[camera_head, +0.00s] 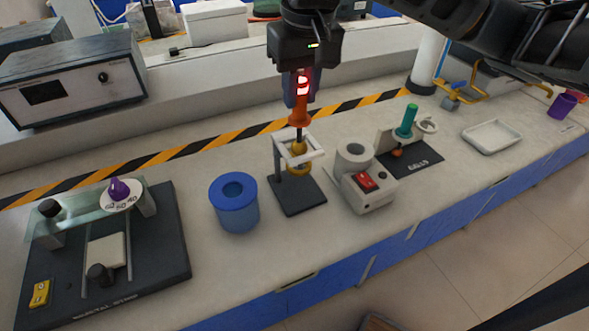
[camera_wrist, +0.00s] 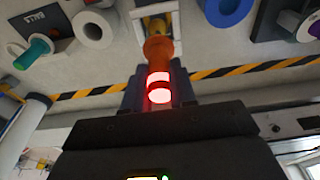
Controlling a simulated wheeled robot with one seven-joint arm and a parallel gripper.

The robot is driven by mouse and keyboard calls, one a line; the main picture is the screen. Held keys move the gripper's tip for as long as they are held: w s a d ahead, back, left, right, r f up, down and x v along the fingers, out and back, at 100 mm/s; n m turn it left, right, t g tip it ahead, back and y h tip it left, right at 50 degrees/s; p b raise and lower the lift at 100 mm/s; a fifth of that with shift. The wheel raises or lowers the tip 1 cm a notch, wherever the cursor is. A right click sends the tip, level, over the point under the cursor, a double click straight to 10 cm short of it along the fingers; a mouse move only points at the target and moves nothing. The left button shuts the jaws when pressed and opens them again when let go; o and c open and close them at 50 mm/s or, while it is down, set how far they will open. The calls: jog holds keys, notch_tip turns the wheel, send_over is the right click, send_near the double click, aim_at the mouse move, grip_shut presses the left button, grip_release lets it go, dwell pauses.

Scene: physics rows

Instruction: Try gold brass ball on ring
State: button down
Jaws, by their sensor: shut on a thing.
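My gripper (camera_head: 302,92) points down and is shut on an orange handle (camera_head: 299,114), glowing red between the fingers. A dark rod runs down from the handle to a gold brass ball (camera_head: 299,148). The ball is at the opening of a pale square frame (camera_head: 316,152) on a stand with a dark base (camera_head: 300,200). More gold shows just below the frame; I cannot tell whether it is a ring or part of the ball. In the wrist view the handle (camera_wrist: 158,50) partly hides the gold and the frame (camera_wrist: 139,25).
Right of the stand is a white device with a red switch (camera_head: 366,182), then a black rack (camera_head: 425,160) with a teal-handled ball. A blue container (camera_head: 235,205) stands left, beside a dark apparatus board (camera_head: 165,255). A white tray (camera_head: 491,137) is far right.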

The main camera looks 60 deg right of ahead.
jog(key=shift+r+p, duration=1.35)
jog(key=shift+r, duration=0.25)
jog(key=shift+f, duration=0.1)
